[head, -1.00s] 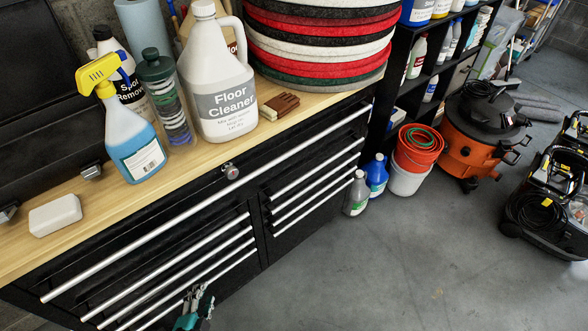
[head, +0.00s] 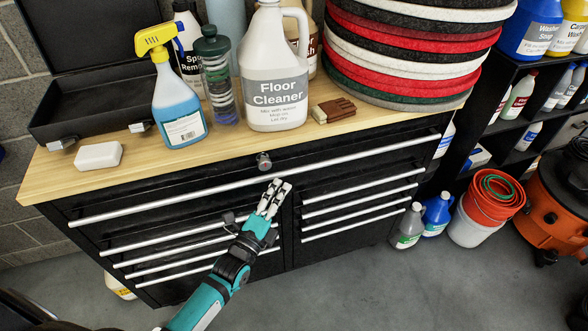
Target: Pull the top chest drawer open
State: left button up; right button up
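The black tool chest has a wide top drawer (head: 340,137) under a wooden top. Its long silver handle (head: 330,162) runs nearly the full width, and a round lock (head: 264,161) sits above it. The top drawer looks shut. My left gripper (head: 274,188) is in front of the chest, its fingertips just below the middle of the long handle. The fingers point up toward the handle; I cannot tell whether they touch it or how far apart they are. My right gripper is not in view.
Smaller drawers with silver handles (head: 360,190) lie below. On the wooden top (head: 50,185) stand a floor cleaner jug (head: 275,70), a blue spray bottle (head: 178,105), a white block (head: 98,156) and stacked pads (head: 400,60). Buckets (head: 478,215) stand right; the floor in front is clear.

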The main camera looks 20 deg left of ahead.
aim_at(293, 172)
pick_arm(q)
jog(key=x, duration=0.7)
jog(key=shift+w, duration=0.35)
jog(key=shift+d, duration=0.1)
jog(key=shift+c, duration=1.4)
jog(key=c, duration=0.5)
grip_shut()
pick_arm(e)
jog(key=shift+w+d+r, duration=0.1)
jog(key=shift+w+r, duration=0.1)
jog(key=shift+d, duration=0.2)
